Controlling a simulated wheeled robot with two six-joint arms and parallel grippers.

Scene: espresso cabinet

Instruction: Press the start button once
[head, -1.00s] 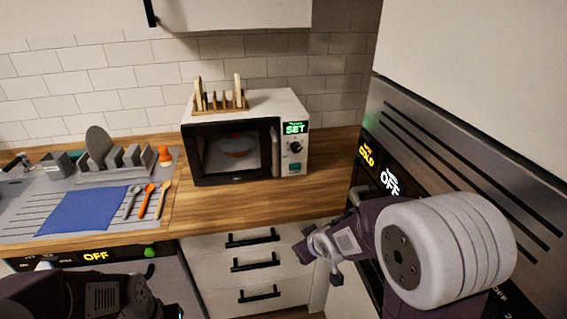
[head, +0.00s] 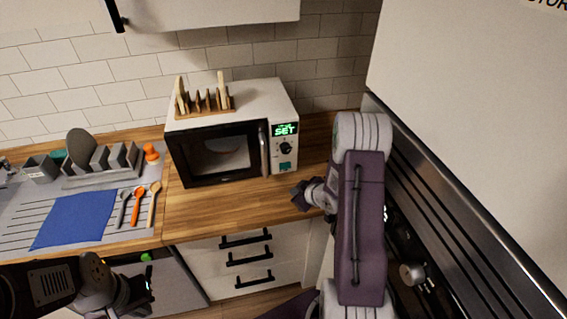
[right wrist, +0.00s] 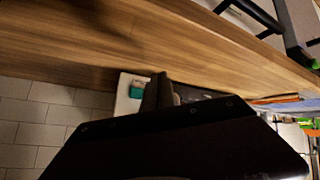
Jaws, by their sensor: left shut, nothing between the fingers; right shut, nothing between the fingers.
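The microwave (head: 215,152) stands on the wooden counter with its door closed and its green display (head: 285,129) reading SET. Below the display are a dark knob (head: 286,149) and a teal button (head: 285,166), the likely start button; its label is too small to read. The teal button (right wrist: 136,91) also shows in the right wrist view, just beside the fingers. My right gripper (head: 299,198) is shut and empty, above the counter in front of the panel and apart from the button. My left gripper (head: 148,286) is shut and empty at the lower left, near the dishwasher front.
A wooden toast rack (head: 206,103) stands on the microwave. At left are a dish rack (head: 103,160), a blue cloth (head: 74,219) and several utensils. A tall appliance (head: 455,225) with a knob borders my right arm. The counter before the microwave is clear.

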